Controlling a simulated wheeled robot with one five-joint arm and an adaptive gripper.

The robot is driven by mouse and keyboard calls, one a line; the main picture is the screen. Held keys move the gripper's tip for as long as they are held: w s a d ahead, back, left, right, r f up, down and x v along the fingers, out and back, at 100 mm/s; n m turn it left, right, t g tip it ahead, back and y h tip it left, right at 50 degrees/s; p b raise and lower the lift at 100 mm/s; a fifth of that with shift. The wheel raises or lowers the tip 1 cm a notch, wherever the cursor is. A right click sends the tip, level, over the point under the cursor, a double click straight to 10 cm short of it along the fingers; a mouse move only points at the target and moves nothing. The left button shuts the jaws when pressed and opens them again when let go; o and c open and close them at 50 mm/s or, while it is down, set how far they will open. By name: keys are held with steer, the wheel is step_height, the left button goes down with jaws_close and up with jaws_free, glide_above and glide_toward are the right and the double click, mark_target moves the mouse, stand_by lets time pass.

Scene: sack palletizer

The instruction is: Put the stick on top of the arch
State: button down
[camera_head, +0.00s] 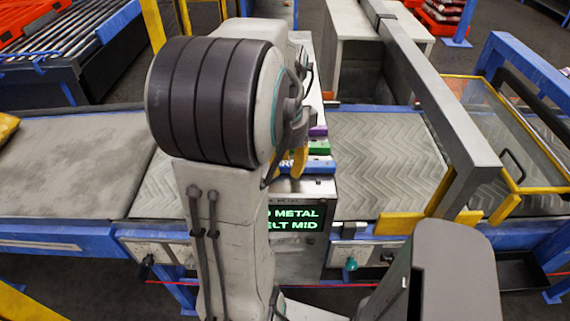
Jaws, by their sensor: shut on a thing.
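My gripper (290,125) is partly in view just right of the big dark-banded joint of my arm. It is over the middle of the conveyor line, above a machine panel. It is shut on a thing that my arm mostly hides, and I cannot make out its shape. A narrow yellow piece (300,163) shows just below the gripper; I cannot tell whether it is a fingertip or a separate object. A purple block (318,131), a green block (318,147) and a blue bar (320,167) lie just right of it. I cannot clearly identify the stick or the arch.
Grey belts run left (75,165) and right (385,160) with blue side rails. A grey beam (440,100) crosses the right belt beside a yellow-framed clear guard (510,130). A screen (295,219) with green text faces me. The visible belts are mostly bare.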

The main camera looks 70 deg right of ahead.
steer(key=c, duration=0.9)
jaws_free()
steer(key=shift+r, duration=0.1)
step_height(320, 180, up, 12)
steer(key=shift+f, duration=0.1)
